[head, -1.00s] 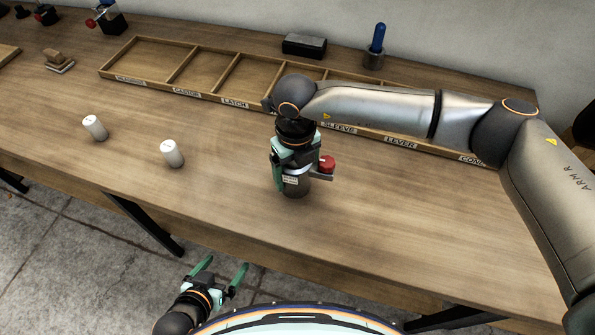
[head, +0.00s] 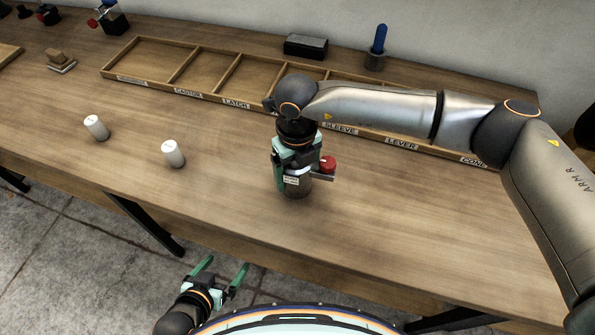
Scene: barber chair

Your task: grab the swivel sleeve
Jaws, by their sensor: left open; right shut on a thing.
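The swivel sleeve (head: 297,187) is a dark grey cylinder with a small white label, standing upright on the workbench (head: 400,230). My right gripper (head: 292,178) comes down on it from above and is shut on it. The fingers hide part of its upper half. A red knob (head: 328,164) on a short metal piece sticks out on the right side; I cannot tell fully how it joins the sleeve. My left gripper (head: 224,274) is open and empty, in front of and below the bench's front edge.
A wooden tray (head: 165,92) with labelled compartments lies behind, partly hidden by my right arm. A black box (head: 306,45) and a blue-handled tool in a holder (head: 378,47) are at the back. The bench's front right is clear.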

